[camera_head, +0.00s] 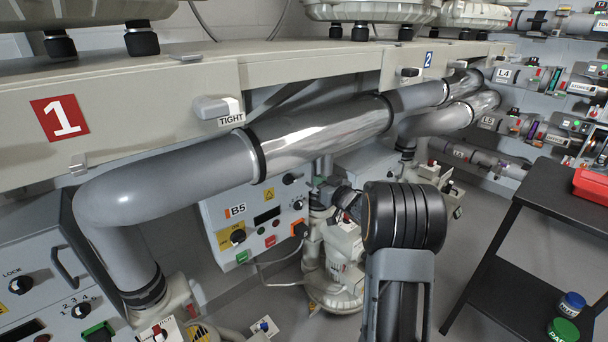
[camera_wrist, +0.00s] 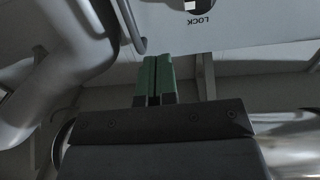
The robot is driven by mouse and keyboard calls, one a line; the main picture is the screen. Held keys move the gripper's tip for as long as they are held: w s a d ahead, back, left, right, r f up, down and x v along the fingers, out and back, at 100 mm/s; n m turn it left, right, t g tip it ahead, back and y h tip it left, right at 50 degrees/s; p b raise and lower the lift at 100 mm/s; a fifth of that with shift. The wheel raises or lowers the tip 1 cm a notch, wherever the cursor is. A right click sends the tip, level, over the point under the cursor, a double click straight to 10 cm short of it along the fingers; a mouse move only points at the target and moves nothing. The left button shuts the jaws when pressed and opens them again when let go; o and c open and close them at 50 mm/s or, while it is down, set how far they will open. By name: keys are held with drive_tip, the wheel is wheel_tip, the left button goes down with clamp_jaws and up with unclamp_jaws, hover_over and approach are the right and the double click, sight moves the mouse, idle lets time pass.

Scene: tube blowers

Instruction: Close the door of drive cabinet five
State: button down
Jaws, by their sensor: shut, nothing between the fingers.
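In the head view, a light-grey cabinet marked B5 (camera_head: 236,211) stands under the shiny pipe, with knobs and coloured buttons on its face. I cannot tell whether a door on it is ajar. In the wrist view, my gripper (camera_wrist: 156,60) has its two green fingers together, with nothing between them. A pale panel (camera_wrist: 240,28) with an inverted LOCK label lies ahead and to the right of the fingers. A grey bar handle (camera_wrist: 129,25) is just left of the fingertips; contact is unclear. I cannot tell which cabinet this panel belongs to. The fingertips are not clear in the head view.
A grey pipe (camera_head: 165,189) with a chrome section (camera_head: 325,135) crosses above B5. Another grey cabinet (camera_head: 40,250) with a LOCK knob and handle is at left. A black table (camera_head: 545,195) with a red box (camera_head: 592,187) stands right. Grey floor is open between.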

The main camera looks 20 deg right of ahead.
drive_tip(key=b+x, duration=0.1)
drive_tip(key=x, duration=0.7)
drive_tip(key=shift+w, duration=0.35)
